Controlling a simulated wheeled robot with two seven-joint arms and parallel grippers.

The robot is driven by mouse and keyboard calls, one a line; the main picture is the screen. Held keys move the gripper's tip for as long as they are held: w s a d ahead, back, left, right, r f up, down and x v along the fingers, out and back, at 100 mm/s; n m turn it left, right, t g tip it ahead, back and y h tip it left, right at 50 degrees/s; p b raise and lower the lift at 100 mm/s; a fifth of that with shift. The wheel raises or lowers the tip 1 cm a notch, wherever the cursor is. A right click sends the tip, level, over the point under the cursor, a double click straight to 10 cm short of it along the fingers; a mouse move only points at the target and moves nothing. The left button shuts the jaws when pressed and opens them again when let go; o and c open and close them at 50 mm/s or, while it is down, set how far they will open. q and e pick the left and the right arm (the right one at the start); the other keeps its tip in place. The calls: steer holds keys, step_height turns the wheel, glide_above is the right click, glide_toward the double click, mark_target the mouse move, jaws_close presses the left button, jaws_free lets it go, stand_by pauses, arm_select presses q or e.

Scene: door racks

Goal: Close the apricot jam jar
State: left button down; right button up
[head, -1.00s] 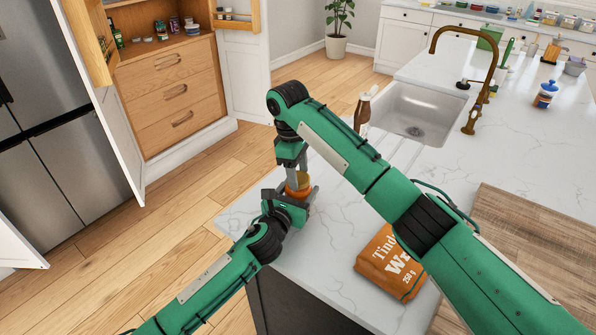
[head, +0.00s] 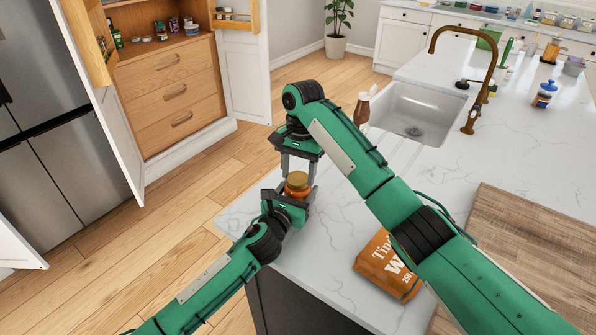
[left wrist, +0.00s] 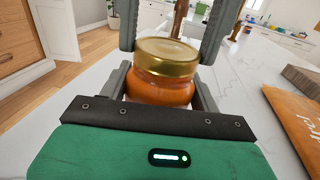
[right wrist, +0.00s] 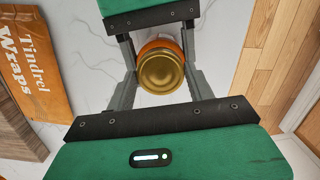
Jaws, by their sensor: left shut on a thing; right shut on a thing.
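The apricot jam jar (head: 297,188) is upright near the counter's corner, with orange contents and a gold lid (left wrist: 167,56) sitting on its top. The lid also shows from above in the right wrist view (right wrist: 161,70). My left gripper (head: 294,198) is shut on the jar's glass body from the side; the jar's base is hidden. My right gripper (head: 299,178) comes from above, its fingers pointing down on both sides of the lid, and is shut on it. I cannot tell how tight the lid sits.
An orange wraps packet (head: 388,265) lies on the white counter to the right, partly behind my right arm. A wooden board (head: 520,240) is further right. A brown bottle (head: 363,108) stands by the sink (head: 412,117). The counter's left edge is close to the jar.

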arm_select(q)
steer(key=shift+f, duration=0.1)
arm_select(e)
steer(key=m, duration=0.5)
steer(key=shift+y, duration=0.3)
steer(key=m, duration=0.3)
steer(key=shift+m+t, duration=0.4)
steer(key=o, duration=1)
steer(key=shift+c, duration=0.2)
steer(key=shift+s+r, duration=0.1)
steer(key=shift+r, duration=2.15)
steer(key=shift+c, duration=0.2)
